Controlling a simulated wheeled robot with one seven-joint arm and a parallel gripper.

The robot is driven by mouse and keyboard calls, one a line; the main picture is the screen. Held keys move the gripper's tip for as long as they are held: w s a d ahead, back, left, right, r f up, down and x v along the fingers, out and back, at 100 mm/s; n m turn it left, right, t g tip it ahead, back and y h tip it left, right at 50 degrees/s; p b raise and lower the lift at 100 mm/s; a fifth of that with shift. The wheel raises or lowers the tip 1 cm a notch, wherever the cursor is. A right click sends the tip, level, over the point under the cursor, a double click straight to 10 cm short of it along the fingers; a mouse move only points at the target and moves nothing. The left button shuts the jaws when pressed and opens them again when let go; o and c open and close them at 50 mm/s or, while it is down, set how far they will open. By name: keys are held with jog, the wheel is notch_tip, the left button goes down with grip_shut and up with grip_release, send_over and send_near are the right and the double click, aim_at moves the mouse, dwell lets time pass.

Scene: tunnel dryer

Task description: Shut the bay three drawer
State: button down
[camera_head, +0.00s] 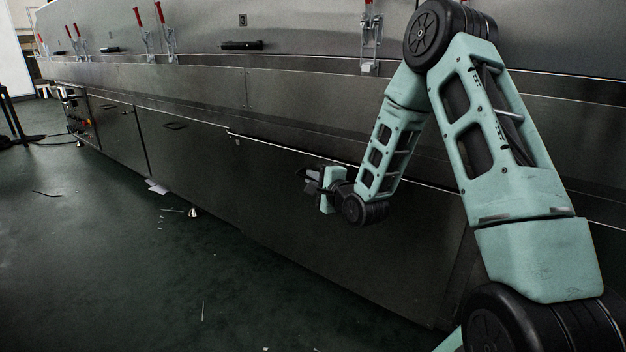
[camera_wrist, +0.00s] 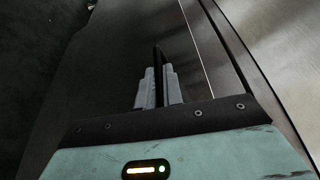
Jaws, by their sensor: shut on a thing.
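The bay three drawer has a wide dark steel front (camera_head: 285,225) below the dryer's long ledge, under a small number plate (camera_head: 242,20). Its top edge shows as a bright line and appears to stand a little proud of the panel to its left; how far is hard to tell. My gripper (camera_head: 312,180) is at this front, near its upper middle. In the wrist view, my gripper (camera_wrist: 158,85) has its two grey fingers shut on a thin black bar handle (camera_wrist: 156,55). In the head view, my gripper hides the handle.
More closed panels (camera_head: 185,150) with small dark handles run along the left. Red-handled toggle clamps (camera_head: 165,35) stand on the ledge above. The green floor (camera_head: 110,270) in front is open, with paper scraps. A black stand (camera_head: 12,120) is at far left.

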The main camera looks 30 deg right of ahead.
jog(key=shift+w+d+p, duration=0.25)
jog(key=shift+d, duration=0.45)
jog(key=shift+w+d+p, duration=0.25)
jog(key=shift+d, duration=0.45)
jog(key=shift+w+d+p, duration=0.25)
jog(key=shift+d, duration=0.45)
jog(key=c, duration=1.5)
grip_release()
jog(key=shift+d, duration=0.1)
jog(key=shift+c, duration=0.2)
jog(key=shift+s, duration=0.1)
